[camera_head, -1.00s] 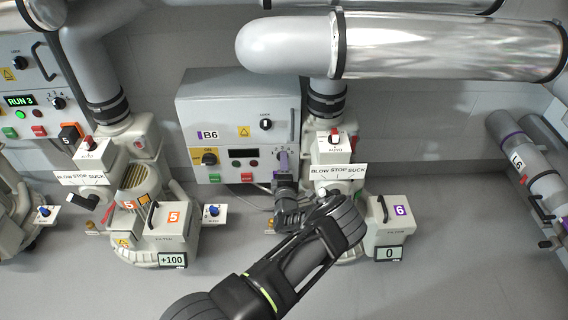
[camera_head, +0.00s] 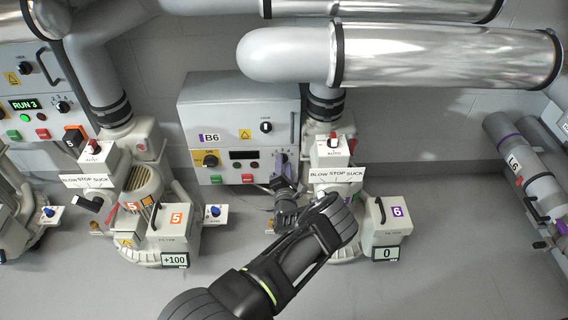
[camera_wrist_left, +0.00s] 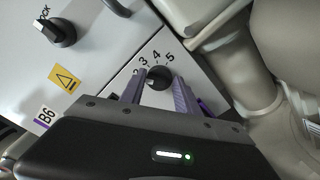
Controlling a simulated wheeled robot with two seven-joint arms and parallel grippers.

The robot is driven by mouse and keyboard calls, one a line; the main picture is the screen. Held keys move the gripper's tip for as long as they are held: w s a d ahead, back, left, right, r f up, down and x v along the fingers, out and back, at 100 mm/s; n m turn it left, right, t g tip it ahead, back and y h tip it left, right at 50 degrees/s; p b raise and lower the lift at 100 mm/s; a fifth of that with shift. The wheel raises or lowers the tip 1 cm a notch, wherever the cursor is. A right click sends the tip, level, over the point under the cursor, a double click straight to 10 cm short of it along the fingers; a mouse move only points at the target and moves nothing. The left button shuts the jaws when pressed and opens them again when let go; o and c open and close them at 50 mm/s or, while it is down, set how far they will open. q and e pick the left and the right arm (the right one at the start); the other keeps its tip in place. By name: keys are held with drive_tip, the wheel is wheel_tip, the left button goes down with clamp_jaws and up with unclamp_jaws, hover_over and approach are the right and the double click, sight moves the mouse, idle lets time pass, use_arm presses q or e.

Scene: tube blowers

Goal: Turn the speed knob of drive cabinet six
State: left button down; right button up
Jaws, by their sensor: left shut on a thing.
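Drive cabinet six, labelled B6 (camera_head: 240,103), is a light grey box on the wall. Its speed knob (camera_wrist_left: 158,77) is black, with a dial numbered up to 5 around it in the left wrist view. My left gripper (camera_head: 284,163) is at the lower right of the cabinet's front face. In the left wrist view its purple fingers (camera_wrist_left: 157,88) stand on either side of the knob, shut on it. The gripper hides the knob in the head view. My right gripper is not in view.
A black lock knob (camera_head: 266,127), a yellow-backed knob (camera_head: 210,160), a green button (camera_head: 216,180) and a red button (camera_head: 247,179) share the cabinet face. Blower six with its filter box (camera_head: 388,226) reading 0 stands right. Blower five's filter box (camera_head: 172,231) stands left.

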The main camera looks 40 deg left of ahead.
use_arm(q)
drive_tip(key=shift+s+a+r+n+p, duration=0.1)
drive_tip(key=shift+a+r+n+p, duration=0.2)
drive_tip(key=shift+n, duration=0.95)
drive_tip(key=shift+s+a+n+p, duration=0.1)
drive_tip(key=shift+n+p, duration=0.25)
drive_tip(key=shift+n, duration=0.85)
drive_tip(key=shift+a+r+n+p, duration=0.15)
drive_tip(key=shift+n+p, duration=0.2)
drive_tip(key=shift+n, duration=0.9)
drive_tip(key=c, duration=1.1)
unclamp_jaws()
drive_tip(key=shift+s+a, duration=0.1)
drive_tip(key=shift+s, duration=0.05)
drive_tip(key=shift+f, duration=0.15)
drive_tip(key=shift+d+f, duration=0.1)
drive_tip(key=shift+d, duration=0.3)
drive_tip(key=shift+p+v, duration=1.15)
drive_tip(key=shift+v, duration=2.65)
